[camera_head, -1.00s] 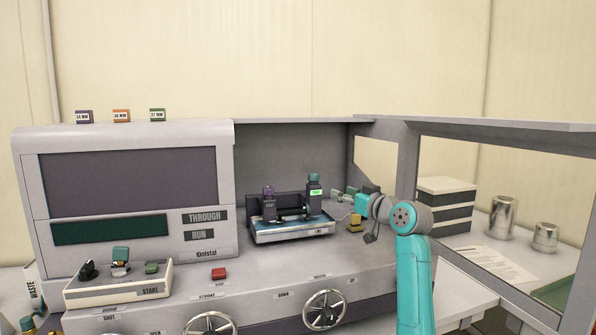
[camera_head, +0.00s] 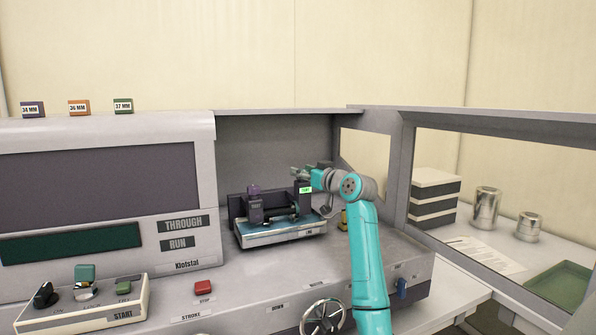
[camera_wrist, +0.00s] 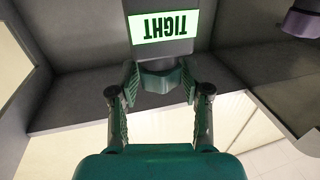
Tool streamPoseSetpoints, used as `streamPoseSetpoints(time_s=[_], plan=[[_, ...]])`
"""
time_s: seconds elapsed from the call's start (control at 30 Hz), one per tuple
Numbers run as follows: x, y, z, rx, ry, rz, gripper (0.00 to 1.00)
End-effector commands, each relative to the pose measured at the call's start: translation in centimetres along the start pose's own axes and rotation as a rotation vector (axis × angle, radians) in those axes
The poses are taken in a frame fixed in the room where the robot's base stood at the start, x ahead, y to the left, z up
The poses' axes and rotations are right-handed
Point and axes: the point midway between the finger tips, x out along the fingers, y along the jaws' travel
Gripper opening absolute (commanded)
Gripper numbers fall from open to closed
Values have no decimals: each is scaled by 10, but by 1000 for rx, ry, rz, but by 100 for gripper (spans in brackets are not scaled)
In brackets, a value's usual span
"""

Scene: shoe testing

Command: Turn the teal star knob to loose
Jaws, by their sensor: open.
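The right dark post (camera_head: 304,200) of the small fixture bears a lit green label (camera_head: 305,190). The label reads TIGHT, upside down, in the wrist view (camera_wrist: 165,26). My gripper (camera_head: 301,173) is at the top of this post in the head view, and it covers the star knob there. In the wrist view the knob (camera_wrist: 167,84) is a dark teal shape on the post's end. My open gripper fingers (camera_wrist: 162,84) stand on either side of it. I cannot tell whether they touch it.
A second post with a purple knob (camera_head: 254,190) stands left on the same blue-and-white plate (camera_head: 282,237). The bay's side frame (camera_head: 396,175) is close to the right of my arm. A control box (camera_head: 85,310), a red stop button (camera_head: 203,287) and a handwheel (camera_head: 323,317) are in front.

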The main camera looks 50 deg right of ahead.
Motion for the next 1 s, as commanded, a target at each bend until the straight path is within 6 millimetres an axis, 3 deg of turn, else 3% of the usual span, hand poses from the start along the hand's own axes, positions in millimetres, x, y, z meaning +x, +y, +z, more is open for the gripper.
streamPoseSetpoints(time_s=[0.2, 0.57, 0.6, 0.77, 0.8, 1.0], plan=[[24, 0, 0, -1, 0, 1, 48], [29, 0, 0, -1, 0, 1, 48], [29, 0, 0, -1, 0, 1, 45], [29, 0, 0, 0, 0, 1, 5], [29, 0, 0, 0, 0, 1, 1], [29, 0, 1, 0, -1, 0, 0]])
